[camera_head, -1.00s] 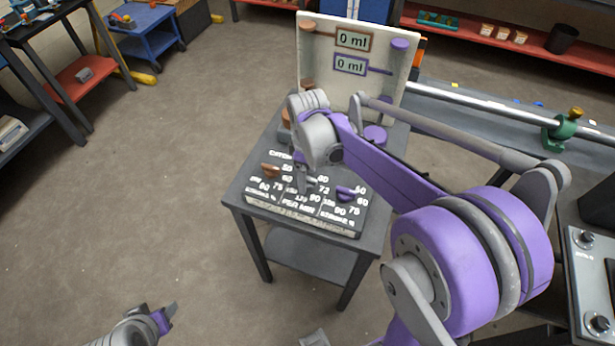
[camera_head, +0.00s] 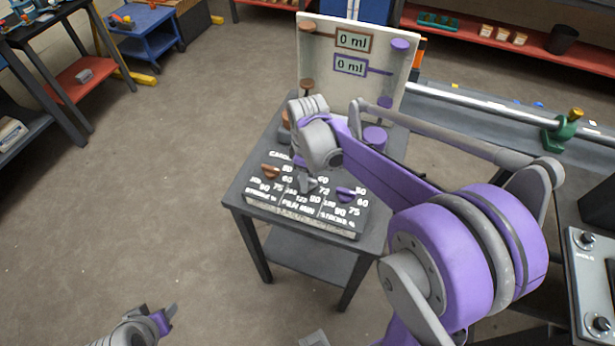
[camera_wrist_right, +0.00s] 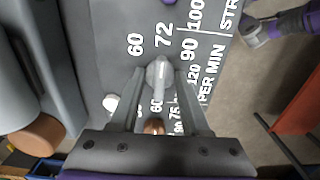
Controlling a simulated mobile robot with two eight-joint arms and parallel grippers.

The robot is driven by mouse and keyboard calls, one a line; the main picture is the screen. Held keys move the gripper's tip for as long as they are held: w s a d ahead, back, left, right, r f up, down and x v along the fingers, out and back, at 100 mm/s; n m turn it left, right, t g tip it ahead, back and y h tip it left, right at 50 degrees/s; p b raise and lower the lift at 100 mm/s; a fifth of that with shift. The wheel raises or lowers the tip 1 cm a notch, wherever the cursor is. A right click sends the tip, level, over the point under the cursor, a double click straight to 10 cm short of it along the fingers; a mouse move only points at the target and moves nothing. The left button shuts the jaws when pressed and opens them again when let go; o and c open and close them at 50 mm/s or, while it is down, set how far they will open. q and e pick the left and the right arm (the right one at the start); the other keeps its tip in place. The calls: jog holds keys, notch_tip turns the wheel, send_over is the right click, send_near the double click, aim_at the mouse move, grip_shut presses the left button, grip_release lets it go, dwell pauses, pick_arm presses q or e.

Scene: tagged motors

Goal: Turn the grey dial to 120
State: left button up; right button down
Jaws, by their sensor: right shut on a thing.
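The grey dial (camera_wrist_right: 158,76) sits on the sloped dark panel (camera_head: 337,222), among white numbers 60, 72, 90, 100 and 120. In the right wrist view my right gripper (camera_wrist_right: 161,88) is shut on the grey dial, one finger on each side. In the head view the right gripper (camera_head: 304,184) reaches down to the middle of the panel, and my arm hides part of it. A brown dial (camera_head: 270,170) is left of it and a purple dial (camera_head: 346,193) right of it. My left gripper (camera_head: 170,315) is at the bottom left, apart from the panel; its opening is unclear.
The panel rests on a small grey table (camera_head: 236,193). Behind it stands a white board (camera_head: 327,75) with two displays reading 0 ml. A purple cylinder (camera_head: 375,137) stands near the board. A bench with a metal rail (camera_head: 480,103) is at the right. Floor at left is clear.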

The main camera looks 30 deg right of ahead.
jog(key=shift+m, duration=0.3)
jog(key=m, duration=0.3)
jog(key=shift+m+b, duration=0.3)
jog(key=shift+b, duration=0.1)
jog(key=m, duration=0.4)
jog(key=shift+m+b, duration=0.3)
jog(key=m, duration=0.4)
jog(key=shift+m+b, duration=0.35)
jog(key=shift+m, duration=2.05)
jog(key=shift+c, duration=1.9)
grip_release()
